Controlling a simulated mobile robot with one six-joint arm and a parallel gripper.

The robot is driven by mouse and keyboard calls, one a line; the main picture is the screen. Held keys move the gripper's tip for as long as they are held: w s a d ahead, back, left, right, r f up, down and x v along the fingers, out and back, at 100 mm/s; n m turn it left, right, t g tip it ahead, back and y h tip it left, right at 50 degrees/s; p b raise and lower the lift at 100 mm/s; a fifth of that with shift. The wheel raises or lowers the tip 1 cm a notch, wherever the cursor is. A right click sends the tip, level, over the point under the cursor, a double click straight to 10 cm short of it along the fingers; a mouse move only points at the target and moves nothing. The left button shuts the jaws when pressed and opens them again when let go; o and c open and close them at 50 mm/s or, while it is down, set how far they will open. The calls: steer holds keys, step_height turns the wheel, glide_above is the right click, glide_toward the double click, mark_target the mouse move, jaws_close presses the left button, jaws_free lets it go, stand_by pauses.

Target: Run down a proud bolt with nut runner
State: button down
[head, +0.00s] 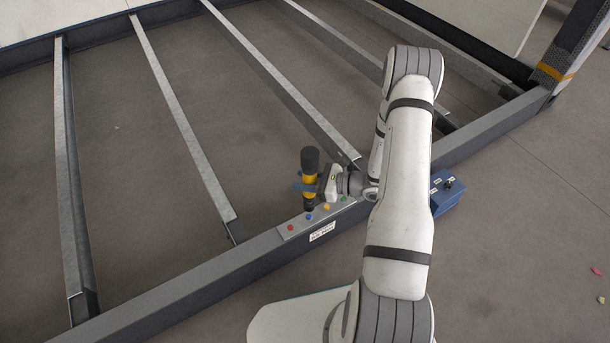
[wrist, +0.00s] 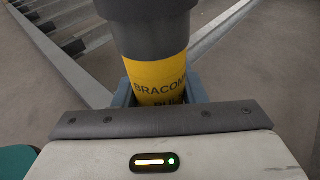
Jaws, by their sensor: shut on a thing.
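The nut runner (head: 309,165) is a black and yellow tool, held upright over the front beam. My gripper (head: 308,188) is shut on its yellow body; the wrist view shows the tool's yellow band with lettering (wrist: 158,75) between the jaws. Below it, a grey plate (head: 284,236) on the beam carries coloured bolt heads: red (head: 291,227), blue (head: 309,217), yellow (head: 327,206) and green (head: 343,199). The tool's dark nose points down at the blue one. I cannot tell whether it touches it, or which head stands proud.
The front beam (head: 190,283) runs diagonally, with several cross rails (head: 180,115) behind it. A blue box (head: 444,195) with a black knob sits at the beam to the right. A white label (head: 322,231) is on the beam's face. Floor in front is mostly clear.

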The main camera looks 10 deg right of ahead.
mark_target(305, 194)
steer(key=shift+f+b, duration=1.85)
steer(key=shift+f, duration=0.75)
steer(key=shift+f+b, duration=0.9)
steer(key=shift+f, duration=0.35)
steer(key=shift+r, duration=0.15)
stand_by(0.4)
steer(key=shift+r+p, duration=1.9)
steer(key=shift+r, duration=0.65)
